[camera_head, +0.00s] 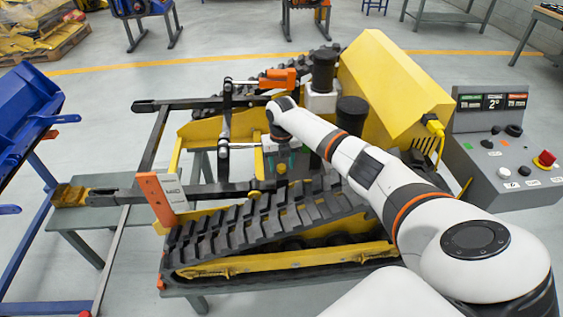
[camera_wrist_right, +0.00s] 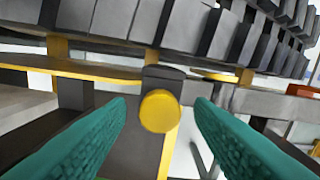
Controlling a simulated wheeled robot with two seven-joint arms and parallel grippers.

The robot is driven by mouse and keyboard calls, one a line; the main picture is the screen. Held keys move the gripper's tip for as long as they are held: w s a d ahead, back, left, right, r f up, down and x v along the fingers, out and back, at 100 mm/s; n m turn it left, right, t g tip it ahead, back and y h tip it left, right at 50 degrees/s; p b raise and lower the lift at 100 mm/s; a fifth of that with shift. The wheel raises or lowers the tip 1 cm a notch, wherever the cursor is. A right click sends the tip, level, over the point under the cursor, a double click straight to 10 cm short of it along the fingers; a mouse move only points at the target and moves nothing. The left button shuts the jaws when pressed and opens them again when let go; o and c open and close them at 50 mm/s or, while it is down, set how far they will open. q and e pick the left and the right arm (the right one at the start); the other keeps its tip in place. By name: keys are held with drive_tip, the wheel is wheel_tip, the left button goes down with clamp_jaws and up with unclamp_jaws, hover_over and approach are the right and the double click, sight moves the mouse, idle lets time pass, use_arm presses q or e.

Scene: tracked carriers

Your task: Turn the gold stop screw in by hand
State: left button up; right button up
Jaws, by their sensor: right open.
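The gold stop screw (camera_wrist_right: 160,111) shows in the right wrist view as a round gold head at the end of a dark block. My right gripper (camera_head: 281,162) reaches in from the right in the head view, low over the near side of the tracked carrier (camera_head: 330,262). In the right wrist view its teal fingers are open, one on each side of the gold head, with a visible gap on both sides. The screw's shaft is hidden behind its head. In the head view the fingers and wrist make the screw hard to pick out. My left gripper is not in view.
Black linkage bars (camera_head: 205,103) with an orange clamp (camera_head: 281,78) stand just left of and behind my gripper. An orange and white bracket (camera_head: 157,195) sits at left. A yellow housing (camera_head: 392,82) and a grey control box (camera_head: 510,160) stand right of the carrier. Rubber track runs close above the screw.

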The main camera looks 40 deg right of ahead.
drive_tip(key=c, duration=1)
drive_tip(key=shift+m, duration=0.3)
drive_tip(key=m+p, duration=0.2)
drive_tip(key=m, duration=0.2)
drive_tip(key=shift+r, duration=0.1)
drive_tip(key=m+p, duration=0.2)
drive_tip(key=m, duration=0.4)
drive_tip(key=shift+m, duration=0.3)
drive_tip(key=o, duration=1)
